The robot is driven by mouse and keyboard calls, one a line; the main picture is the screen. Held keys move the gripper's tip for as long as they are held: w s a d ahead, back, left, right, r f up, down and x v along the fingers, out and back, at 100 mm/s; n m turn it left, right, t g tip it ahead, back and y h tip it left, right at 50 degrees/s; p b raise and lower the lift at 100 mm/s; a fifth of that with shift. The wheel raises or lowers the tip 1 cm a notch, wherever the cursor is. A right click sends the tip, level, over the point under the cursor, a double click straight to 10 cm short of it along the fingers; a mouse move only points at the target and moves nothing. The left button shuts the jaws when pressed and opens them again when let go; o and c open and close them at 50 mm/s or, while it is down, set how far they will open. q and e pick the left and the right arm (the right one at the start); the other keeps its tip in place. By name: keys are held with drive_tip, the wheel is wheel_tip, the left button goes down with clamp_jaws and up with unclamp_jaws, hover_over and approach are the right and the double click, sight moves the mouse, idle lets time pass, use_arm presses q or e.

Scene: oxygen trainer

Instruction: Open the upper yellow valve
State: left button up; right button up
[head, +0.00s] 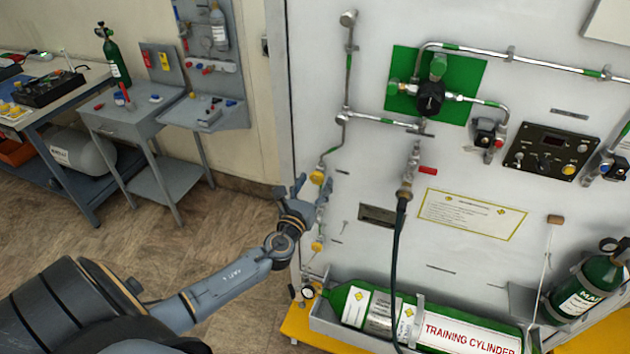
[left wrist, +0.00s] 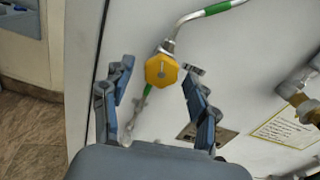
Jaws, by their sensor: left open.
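The upper yellow valve (head: 317,177) is a faceted yellow knob on a thin pipe at the left side of the white panel. In the left wrist view the yellow knob (left wrist: 161,70) shows face-on, just beyond and between my open fingers. My left gripper (head: 312,188) is open and empty, with its fingertips beside the upper knob; its fingers (left wrist: 158,78) stand wide apart on either side of the knob. I cannot tell whether they touch it. A lower yellow valve (head: 318,246) sits below my gripper on the same panel. My right gripper does not show.
A green training cylinder (head: 338,297) lies in a tray at the panel's foot. A black hose (head: 399,250) hangs to the right of my gripper. A red-handled valve (head: 427,170) and a green regulator plate (head: 470,75) are farther right.

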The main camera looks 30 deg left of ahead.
use_arm(q)
drive_tip(key=shift+w, duration=0.25)
drive_tip(key=c, duration=1.2)
drive_tip(key=shift+o, duration=0.2)
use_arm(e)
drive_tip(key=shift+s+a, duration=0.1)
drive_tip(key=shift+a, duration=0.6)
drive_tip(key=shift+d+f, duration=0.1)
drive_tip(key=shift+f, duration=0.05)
